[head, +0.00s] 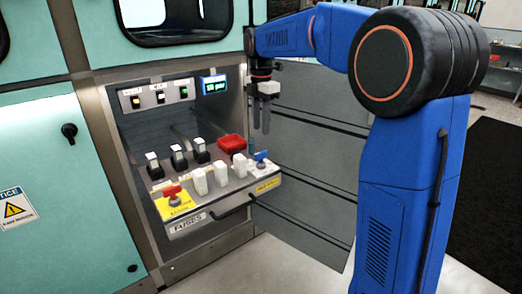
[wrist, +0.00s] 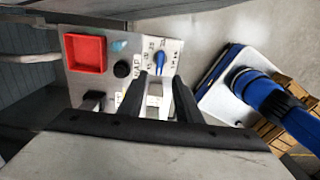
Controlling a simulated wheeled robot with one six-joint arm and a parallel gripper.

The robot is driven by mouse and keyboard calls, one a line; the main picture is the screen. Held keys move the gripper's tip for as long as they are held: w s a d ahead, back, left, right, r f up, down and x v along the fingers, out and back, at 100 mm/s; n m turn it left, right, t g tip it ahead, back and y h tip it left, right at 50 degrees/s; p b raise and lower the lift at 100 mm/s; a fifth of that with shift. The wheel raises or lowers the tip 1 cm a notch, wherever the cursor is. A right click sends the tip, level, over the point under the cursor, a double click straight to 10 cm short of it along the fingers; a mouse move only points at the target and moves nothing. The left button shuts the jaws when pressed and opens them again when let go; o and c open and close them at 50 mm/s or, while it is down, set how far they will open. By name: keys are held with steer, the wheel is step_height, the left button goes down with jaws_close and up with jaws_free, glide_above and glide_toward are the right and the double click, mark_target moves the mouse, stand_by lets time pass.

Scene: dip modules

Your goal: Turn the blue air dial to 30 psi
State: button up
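The blue air dial (head: 261,156) is at the right front corner of the pull-out control panel (head: 230,188). In the wrist view the blue dial (wrist: 159,62) sits on the panel with small number marks around it, too small to read surely. A blue-lit display (head: 214,85) at the back shows a small psi value, not clearly legible. My gripper (head: 261,130) hangs above the panel, fingers pointing down, apart from the dial. In the wrist view my gripper (wrist: 160,78) has its two dark fingers apart, with nothing between them; the dial appears just beyond the tips.
A red tray (head: 231,144), white-topped switches (head: 178,153), white blocks (head: 200,181) and a red knob (head: 172,192) on yellow crowd the panel. Three lit switches (head: 160,96) are on the back wall. A grey open door (head: 300,170) stands right of the panel.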

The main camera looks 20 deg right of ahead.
mark_target(261, 152)
step_height(261, 152, down, 10)
steer(key=shift+f, duration=0.2)
stand_by(0.3)
jaws_close()
